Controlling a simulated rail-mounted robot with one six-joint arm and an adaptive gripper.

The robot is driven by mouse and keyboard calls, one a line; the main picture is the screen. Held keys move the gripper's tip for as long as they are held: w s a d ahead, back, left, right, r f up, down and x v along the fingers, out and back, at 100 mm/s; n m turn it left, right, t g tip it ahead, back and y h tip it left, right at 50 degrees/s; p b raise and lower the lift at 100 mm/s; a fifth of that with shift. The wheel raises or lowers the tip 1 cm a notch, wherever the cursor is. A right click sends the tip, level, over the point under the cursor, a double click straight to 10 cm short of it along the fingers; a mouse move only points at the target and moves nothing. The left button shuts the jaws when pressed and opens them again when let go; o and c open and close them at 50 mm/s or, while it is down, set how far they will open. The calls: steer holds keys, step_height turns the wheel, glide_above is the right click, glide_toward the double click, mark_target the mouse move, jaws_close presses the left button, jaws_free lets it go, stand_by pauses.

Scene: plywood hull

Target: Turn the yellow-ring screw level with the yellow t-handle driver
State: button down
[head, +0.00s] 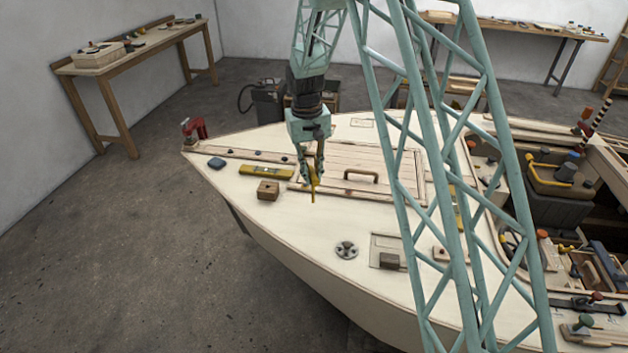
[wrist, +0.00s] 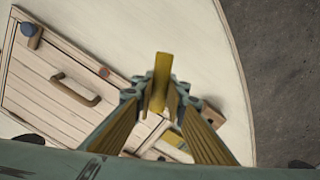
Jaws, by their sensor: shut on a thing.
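My gripper (head: 311,182) hangs over the pale plywood deck beside the hatch and is shut on the yellow t-handle driver (head: 313,190). The driver points down, and its lower end looks close to the deck in the head view; I cannot tell whether it touches. In the wrist view the yellow driver (wrist: 161,78) shows between the two fingers of my gripper (wrist: 160,98). I cannot make out the yellow-ring screw in either view; it may be too small or hidden by the gripper.
A planked hatch with a brown handle (head: 362,174) lies right of the gripper. A wooden block (head: 268,191) and a yellow spirit level (head: 266,172) lie to its left. A round metal fitting (head: 347,250) sits nearer. The deck between is bare.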

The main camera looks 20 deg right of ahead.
steer(key=w+r+p, duration=0.5)
steer(key=w+p, duration=0.1)
steer(key=w, duration=0.6)
steer(key=shift+n, duration=0.3)
steer(key=shift+f, duration=0.25)
steer(key=shift+f+b, duration=1.15)
steer(key=shift+f, duration=1.45)
